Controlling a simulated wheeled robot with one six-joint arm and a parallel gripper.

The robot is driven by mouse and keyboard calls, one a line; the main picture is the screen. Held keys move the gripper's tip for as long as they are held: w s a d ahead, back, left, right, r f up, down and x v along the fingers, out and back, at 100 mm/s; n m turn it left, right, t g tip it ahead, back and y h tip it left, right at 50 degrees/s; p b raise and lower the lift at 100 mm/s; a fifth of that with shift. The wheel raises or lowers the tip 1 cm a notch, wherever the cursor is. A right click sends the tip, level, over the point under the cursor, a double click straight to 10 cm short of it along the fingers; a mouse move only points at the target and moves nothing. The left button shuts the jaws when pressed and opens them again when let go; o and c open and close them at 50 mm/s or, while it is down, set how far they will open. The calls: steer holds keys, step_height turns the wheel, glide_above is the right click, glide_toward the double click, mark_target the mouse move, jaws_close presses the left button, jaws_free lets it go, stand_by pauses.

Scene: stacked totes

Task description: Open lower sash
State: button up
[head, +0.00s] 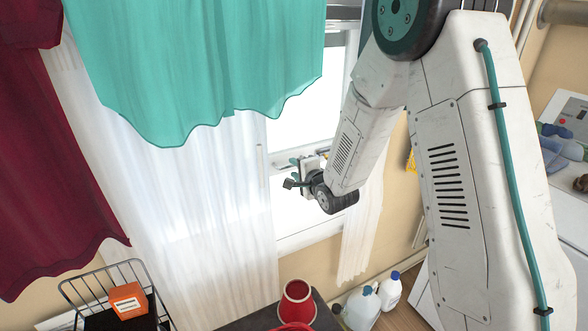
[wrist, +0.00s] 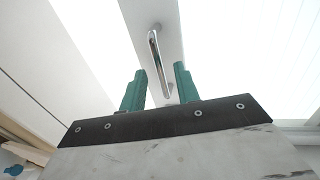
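The window (head: 294,112) shows in the head view between a white sheer curtain and the wall. In the wrist view, a shiny metal bar handle (wrist: 154,50) is fixed to a pale sash rail (wrist: 173,42), with bright panes on both sides. My gripper (wrist: 159,84) has its two teal fingers apart, one on each side of the handle's near end. I see a gap between each finger and the bar. In the head view my gripper (head: 297,180) is at the window, in front of the sash; the handle is not clear there.
A teal valance (head: 200,65) and sheer curtain (head: 205,200) hang left of my gripper. Below are a red vase (head: 297,290), a wire basket (head: 108,285) with an orange box (head: 128,300), and white bottles (head: 389,290). A white appliance (head: 565,200) stands right.

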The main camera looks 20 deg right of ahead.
steer(key=v, duration=0.6)
steer(key=shift+s, duration=0.15)
steer(key=shift+d, duration=0.1)
steer(key=s+d+f+n+g+h, duration=0.3)
steer(key=s+f+n+g, duration=0.45)
steer(key=s+g, duration=0.2)
steer(key=s+r+n+g, duration=0.2)
steer(key=s+r+n, duration=0.2)
steer(key=s+r, duration=0.7)
steer(key=s+r+n+g, duration=0.2)
steer(key=s+r+n, duration=0.2)
steer(key=s+r, duration=0.6)
steer(key=shift+s+a+r, duration=0.3)
steer(key=shift+s+r, duration=0.1)
steer(key=shift+s, duration=3.5)
